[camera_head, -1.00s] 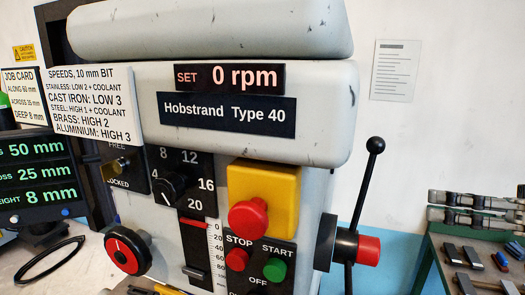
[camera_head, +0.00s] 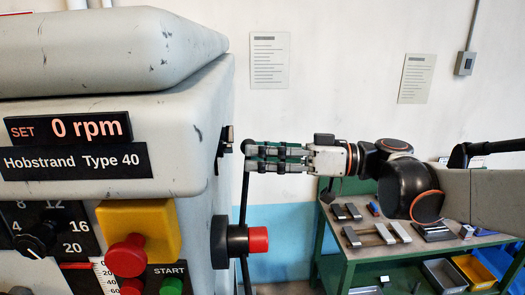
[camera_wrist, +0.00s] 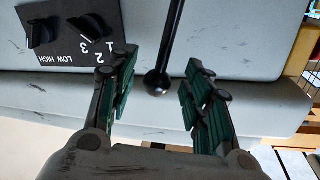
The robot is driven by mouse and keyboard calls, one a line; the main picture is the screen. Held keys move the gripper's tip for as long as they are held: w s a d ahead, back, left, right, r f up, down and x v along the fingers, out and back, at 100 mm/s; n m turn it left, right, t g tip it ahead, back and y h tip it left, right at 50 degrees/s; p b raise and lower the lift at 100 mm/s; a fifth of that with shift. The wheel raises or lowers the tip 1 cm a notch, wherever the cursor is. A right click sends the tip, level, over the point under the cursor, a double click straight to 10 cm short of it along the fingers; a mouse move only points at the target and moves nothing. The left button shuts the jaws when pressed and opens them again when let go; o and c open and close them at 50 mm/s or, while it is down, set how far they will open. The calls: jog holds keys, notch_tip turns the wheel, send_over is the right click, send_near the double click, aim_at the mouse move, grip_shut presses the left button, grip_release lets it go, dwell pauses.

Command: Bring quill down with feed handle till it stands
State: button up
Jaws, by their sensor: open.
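The feed handle is a thin black lever (camera_head: 244,195) rising almost upright from a black hub with a red cap (camera_head: 258,240) on the drill press's right side. It ends in a black ball knob (camera_wrist: 157,83). My gripper (camera_head: 252,158) reaches in from the right at knob height, with its fingers pointing left. In the wrist view my gripper (camera_wrist: 156,70) is open, with the knob and rod between its green-padded fingers and a gap on both sides. The depth scale (camera_head: 105,278) shows a red pointer at its top, near 0. The quill is not in view.
The drill press head (camera_head: 190,110) fills the left, its display reading "SET 0 rpm". A yellow box with a red button (camera_head: 126,255) and a green START button sit on its front. A green bench (camera_head: 345,262) with metal parts stands behind, under my arm.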

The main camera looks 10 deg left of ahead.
jog(key=shift+s+a, duration=0.1)
jog(key=shift+a, duration=1.35)
grip_shut()
jog(key=shift+a, duration=0.1)
